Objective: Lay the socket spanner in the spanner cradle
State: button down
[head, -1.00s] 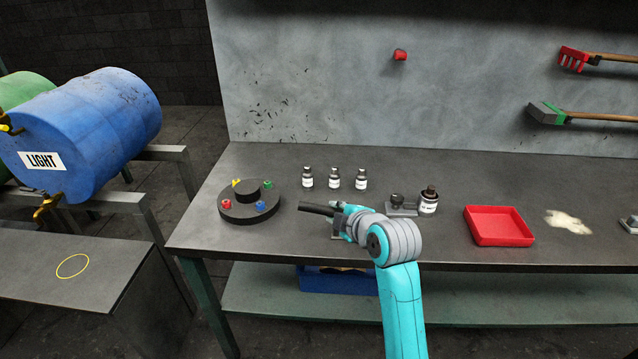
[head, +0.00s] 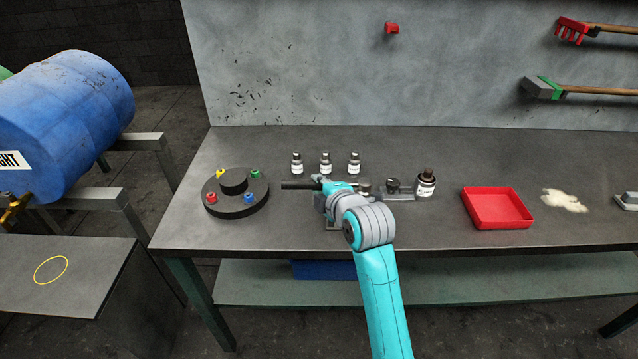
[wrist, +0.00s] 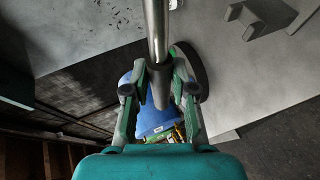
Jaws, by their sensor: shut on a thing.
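The socket spanner has a dark handle (head: 299,186) pointing left from my gripper (head: 330,190) in the head view. Its bright metal shank (wrist: 157,28) runs to the top of the wrist view, its far end out of frame. My gripper (wrist: 160,82) is shut on the spanner around its dark part and holds it over the bench, near the front of the dark turntable and bottles. A grey notched bracket (wrist: 255,18), which looks like the spanner cradle, stands on the bench to the right of the shank in the wrist view, apart from it. In the head view my arm largely hides it.
A dark round turntable (head: 236,207) with coloured pegs stands left. Several small bottles (head: 325,165) stand behind my gripper. A larger brown bottle (head: 427,182) and a red tray (head: 497,222) are to the right. A pale spill (head: 565,200) lies beyond the tray.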

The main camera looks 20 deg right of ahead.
jog(key=shift+f, duration=4.1)
jog(key=shift+c, duration=1.2)
grip_release()
jog(key=shift+v, duration=4.05)
